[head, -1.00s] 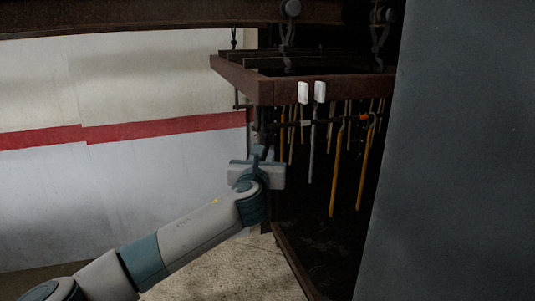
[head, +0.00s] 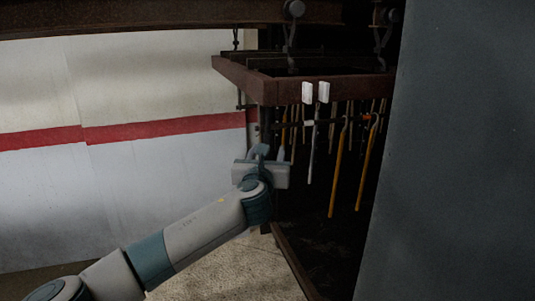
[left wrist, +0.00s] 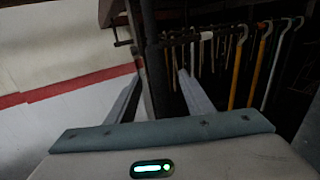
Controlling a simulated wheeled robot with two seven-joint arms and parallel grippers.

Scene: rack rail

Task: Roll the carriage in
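The carriage is a rusty frame (head: 325,88) that hangs by hooked hangers (head: 293,30) from an overhead rail (head: 160,14). Two white tags sit on its front beam. A dark upright post (head: 265,120) goes down from its left corner; the post also shows in the left wrist view (left wrist: 153,50). My left gripper (head: 268,153) is at this post, below the frame. In the left wrist view its two fingers (left wrist: 158,75) are apart, one on each side of the post. I cannot tell whether they touch it. My right gripper is out of view.
Yellow and grey hooked rods (head: 339,170) hang from a bar under the frame. A large grey panel (head: 460,150) fills the right side. A white wall with a red stripe (head: 120,132) is at the left. A low rusty edge (head: 290,258) runs along the floor.

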